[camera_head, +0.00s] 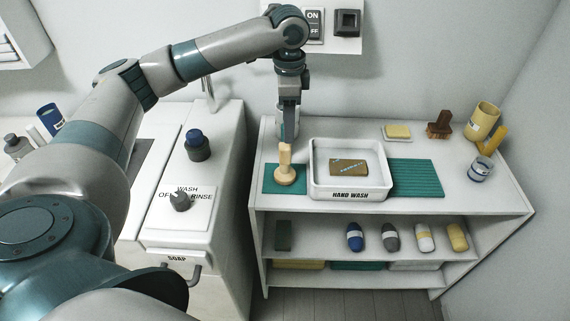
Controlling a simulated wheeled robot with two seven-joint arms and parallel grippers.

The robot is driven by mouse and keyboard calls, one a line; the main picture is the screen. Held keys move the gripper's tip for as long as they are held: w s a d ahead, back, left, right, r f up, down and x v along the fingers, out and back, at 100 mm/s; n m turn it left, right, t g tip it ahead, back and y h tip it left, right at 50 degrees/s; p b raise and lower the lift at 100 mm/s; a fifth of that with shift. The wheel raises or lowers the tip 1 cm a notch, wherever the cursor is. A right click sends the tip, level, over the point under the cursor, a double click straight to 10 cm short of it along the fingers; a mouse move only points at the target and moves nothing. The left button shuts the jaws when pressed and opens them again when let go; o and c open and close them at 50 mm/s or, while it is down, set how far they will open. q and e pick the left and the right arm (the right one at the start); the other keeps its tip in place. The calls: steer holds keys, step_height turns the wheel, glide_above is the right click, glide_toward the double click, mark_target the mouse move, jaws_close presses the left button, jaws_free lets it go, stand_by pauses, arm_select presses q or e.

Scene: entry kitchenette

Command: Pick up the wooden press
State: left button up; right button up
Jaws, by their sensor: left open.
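My right gripper is not in view.
The white HAND WASH tray (348,195) holds a brown block. Behind my fingers stands a jar (289,131).

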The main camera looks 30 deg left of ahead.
mark_target(286, 147)
arm_select(q)
step_height(286, 147, down, 7)
steer(key=shift+r+p, duration=0.1)
steer(key=shift+p, duration=0.65)
steer(key=shift+f, duration=0.5)
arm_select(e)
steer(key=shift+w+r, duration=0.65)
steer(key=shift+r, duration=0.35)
arm_select(q)
steer(key=shift+s+a+f+p, duration=0.1)
steer(key=shift+a+f+p, duration=0.1)
steer(key=shift+f+p, duration=0.3)
steer(key=f, duration=0.1)
steer(key=f+p, duration=0.1)
steer(key=f, duration=0.1)
steer(key=shift+s+a, duration=0.1)
steer(key=shift+a, duration=0.1)
steer(key=shift+f, duration=0.65)
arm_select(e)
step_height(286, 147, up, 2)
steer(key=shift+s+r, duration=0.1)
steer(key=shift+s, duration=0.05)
arm_select(q)
jaws_close()
